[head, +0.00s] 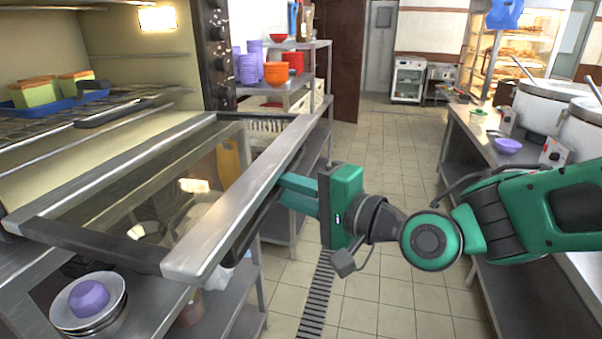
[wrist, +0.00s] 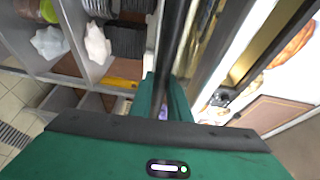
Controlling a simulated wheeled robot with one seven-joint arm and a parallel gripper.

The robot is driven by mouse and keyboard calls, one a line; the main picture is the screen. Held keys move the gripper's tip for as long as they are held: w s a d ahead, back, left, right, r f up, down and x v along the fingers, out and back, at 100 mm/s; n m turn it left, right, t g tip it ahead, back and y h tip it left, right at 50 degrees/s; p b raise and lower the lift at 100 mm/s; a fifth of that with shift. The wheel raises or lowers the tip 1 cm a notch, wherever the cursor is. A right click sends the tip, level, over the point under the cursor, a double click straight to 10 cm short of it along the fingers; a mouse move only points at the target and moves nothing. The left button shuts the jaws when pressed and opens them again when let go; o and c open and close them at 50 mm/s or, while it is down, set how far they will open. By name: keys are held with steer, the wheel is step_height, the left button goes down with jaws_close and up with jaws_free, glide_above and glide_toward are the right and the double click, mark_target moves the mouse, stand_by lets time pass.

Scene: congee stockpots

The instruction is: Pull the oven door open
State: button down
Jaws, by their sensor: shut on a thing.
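The oven door (head: 225,210) is folded down to roughly level in the head view, with a metal frame and a glass pane. The oven (head: 150,60) stands open behind it, lit inside. My gripper (head: 284,188) is at the door's outer edge, shut on the dark door handle (head: 248,232). In the wrist view the handle (wrist: 176,45) runs between the fingers of my gripper (wrist: 164,92). The fingertips are partly hidden behind the door edge in the head view.
Inside the oven, a blue tray (head: 60,104) with green and brown items sits on a rack. A shelf with purple and red bowls (head: 277,72) stands behind the door. A counter with pots (head: 545,105) lines the right. The tiled floor (head: 385,140) between is clear.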

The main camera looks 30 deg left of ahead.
steer(key=shift+s+f, duration=0.25)
steer(key=shift+f, duration=0.2)
steer(key=c, duration=1.7)
jaws_free()
steer(key=shift+a, duration=0.1)
steer(key=shift+o, duration=0.2)
steer(key=shift+r, duration=0.1)
steer(key=shift+w, duration=0.1)
steer(key=shift+d, duration=0.45)
steer(key=v, duration=1)
